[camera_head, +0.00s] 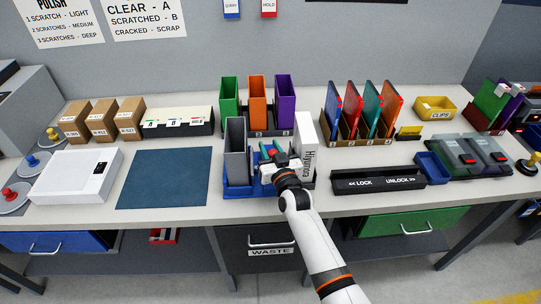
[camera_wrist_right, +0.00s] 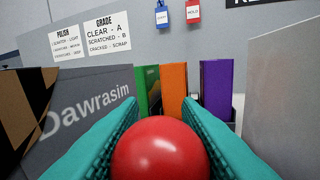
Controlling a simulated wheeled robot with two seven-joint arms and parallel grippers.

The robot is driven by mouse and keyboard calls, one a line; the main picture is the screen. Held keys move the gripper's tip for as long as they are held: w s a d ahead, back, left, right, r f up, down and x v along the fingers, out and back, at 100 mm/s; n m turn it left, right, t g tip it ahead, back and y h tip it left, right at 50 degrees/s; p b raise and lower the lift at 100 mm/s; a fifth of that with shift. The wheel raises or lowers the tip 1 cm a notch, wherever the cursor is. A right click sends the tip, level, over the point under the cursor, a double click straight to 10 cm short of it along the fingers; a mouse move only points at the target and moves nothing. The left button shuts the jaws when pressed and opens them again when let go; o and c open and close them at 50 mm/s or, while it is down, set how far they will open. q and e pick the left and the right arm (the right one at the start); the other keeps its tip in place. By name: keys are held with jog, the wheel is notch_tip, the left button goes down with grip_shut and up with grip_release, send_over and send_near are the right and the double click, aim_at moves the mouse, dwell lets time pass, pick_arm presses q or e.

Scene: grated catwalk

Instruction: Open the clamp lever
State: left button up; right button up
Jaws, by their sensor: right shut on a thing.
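The clamp lever shows as a red ball knob (camera_wrist_right: 160,150) in the right wrist view. My right gripper (camera_wrist_right: 160,138) has its teal fingers on both sides of the knob and is shut on it. In the head view, my right gripper (camera_head: 272,158) reaches over a blue fixture (camera_head: 238,190) near the bench's front edge, with a bit of the red knob showing between its fingers. The lever's arm and the clamp's body are hidden behind the knob and gripper. My left gripper is not in view.
A grey upright case (camera_head: 236,137) stands left of my gripper and a white upright box (camera_head: 306,128) right of it, both close. Green, orange and purple cases (camera_head: 257,90) stand behind. A black LOCK/UNLOCK tray (camera_head: 378,181) lies right. A blue mat (camera_head: 165,178) is bare.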

jog(key=shift+w+d+f, duration=0.1)
jog(key=shift+w+f, duration=0.2)
jog(key=shift+f, duration=0.3)
jog(key=shift+w+f+b, duration=0.1)
jog(key=shift+f+b, duration=0.1)
jog(key=shift+b, duration=0.1)
dwell(0.9)
jog(key=o, duration=0.9)
jog(key=shift+w+d, duration=0.1)
jog(key=shift+o, duration=0.2)
jog(key=shift+w+d+r, duration=0.1)
jog(key=shift+w, duration=0.05)
jog(key=shift+s+r, duration=0.15)
jog(key=shift+s, duration=0.3)
jog(key=b+v, duration=0.1)
jog(key=v, duration=1)
jog(key=shift+b, duration=0.4)
jog(key=shift+s, duration=0.1)
